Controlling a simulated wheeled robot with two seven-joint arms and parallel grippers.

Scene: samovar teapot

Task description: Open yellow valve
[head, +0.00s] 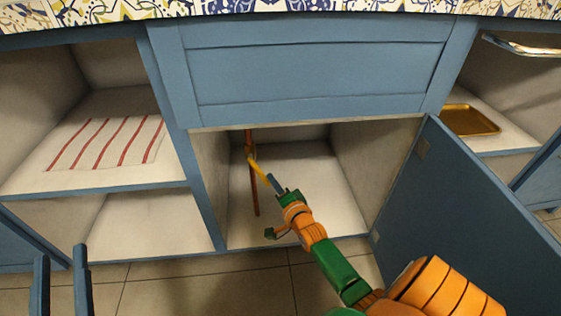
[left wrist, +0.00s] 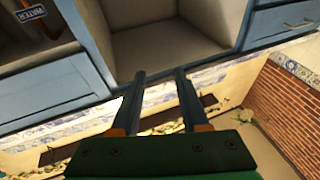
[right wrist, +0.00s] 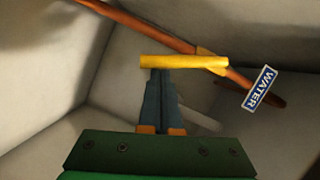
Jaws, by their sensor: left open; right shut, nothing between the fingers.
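The yellow valve handle (head: 258,169) is on a reddish-brown pipe (head: 254,192) inside the open middle cabinet. In the right wrist view the handle (right wrist: 180,62) sticks out at an angle from the pipe (right wrist: 150,24). My right gripper (head: 272,181) is shut and empty, reaching into the cabinet. Its fingertips (right wrist: 160,72) are at the handle's free-end half; I cannot tell whether they touch it. My left gripper (head: 62,262) is open and empty, low at the left in front of the cabinets, away from the valve.
A blue WATER label (right wrist: 259,88) is by the pipe. Cabinet side walls flank my right arm, and an open blue door (head: 465,205) stands to its right. A striped cloth (head: 105,143) lies on the left shelf, a golden tray (head: 469,120) on the right one.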

